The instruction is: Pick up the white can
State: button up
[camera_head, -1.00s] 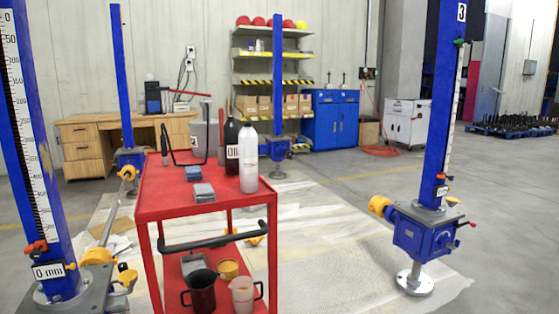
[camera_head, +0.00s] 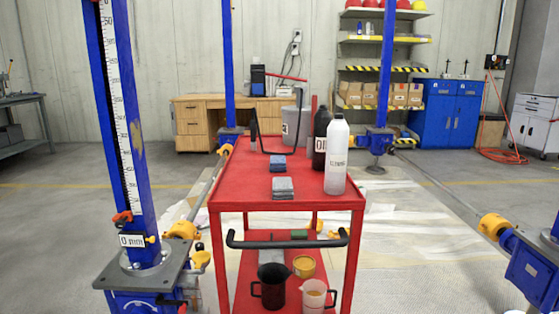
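My gripper is not in view.
A black jug (camera_head: 270,286) stands on the lower shelf. Open floor lies at the left.

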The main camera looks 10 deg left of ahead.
aim_at(338, 132)
jog(key=u, duration=0.4)
jog(key=i, duration=1.1)
